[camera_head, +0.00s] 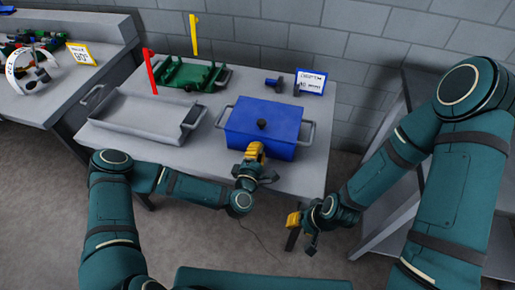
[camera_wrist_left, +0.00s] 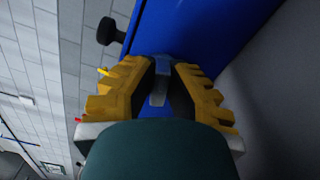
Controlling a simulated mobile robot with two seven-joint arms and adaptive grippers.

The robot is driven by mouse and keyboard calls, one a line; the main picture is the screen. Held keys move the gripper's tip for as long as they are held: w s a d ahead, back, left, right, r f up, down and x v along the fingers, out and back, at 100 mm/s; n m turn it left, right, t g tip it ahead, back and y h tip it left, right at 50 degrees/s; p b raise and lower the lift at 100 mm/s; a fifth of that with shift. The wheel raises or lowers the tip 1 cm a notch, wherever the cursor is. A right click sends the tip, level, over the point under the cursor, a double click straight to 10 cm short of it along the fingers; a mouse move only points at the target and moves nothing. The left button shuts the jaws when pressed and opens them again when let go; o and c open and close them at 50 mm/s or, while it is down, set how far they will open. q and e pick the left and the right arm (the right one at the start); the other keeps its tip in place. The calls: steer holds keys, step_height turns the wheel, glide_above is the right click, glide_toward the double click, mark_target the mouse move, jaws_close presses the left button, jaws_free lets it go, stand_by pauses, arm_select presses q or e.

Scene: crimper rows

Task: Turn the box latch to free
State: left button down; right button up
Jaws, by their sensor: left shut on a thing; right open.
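The blue box (camera_head: 281,113) stands on the grey table, with a black knob (camera_head: 262,124) on its lid and a grey handle at each side. Its blue side (camera_wrist_left: 215,35) and the knob (camera_wrist_left: 107,31) also show in the left wrist view. My left gripper (camera_head: 257,152) is at the near face of the box. In the left wrist view its yellow fingers (camera_wrist_left: 172,72) are shut on a small grey piece, the latch (camera_wrist_left: 159,88), largely hidden between them. I cannot tell the latch's angle. My right gripper (camera_head: 294,220) is open and empty, off the table's near edge.
A grey tray (camera_head: 140,118) lies left of the box. Behind it is a green tray (camera_head: 188,75) with red and yellow upright markers near it. Small dark blue parts and a sign (camera_head: 311,80) stand at the back right. A grey shelf is at the right.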

arm_select(q)
steer(key=shift+m, duration=1.5)
steer(key=shift+p, duration=0.3)
steer(key=c, duration=1)
jaws_free()
steer(key=shift+s+f, duration=0.1)
steer(key=s, duration=0.4)
steer(key=s+a, duration=0.1)
steer(key=s, duration=0.2)
steer(key=s+a, duration=0.1)
steer(key=s, duration=0.3)
steer(key=shift+s+a, duration=0.15)
steer(key=shift+s, duration=0.15)
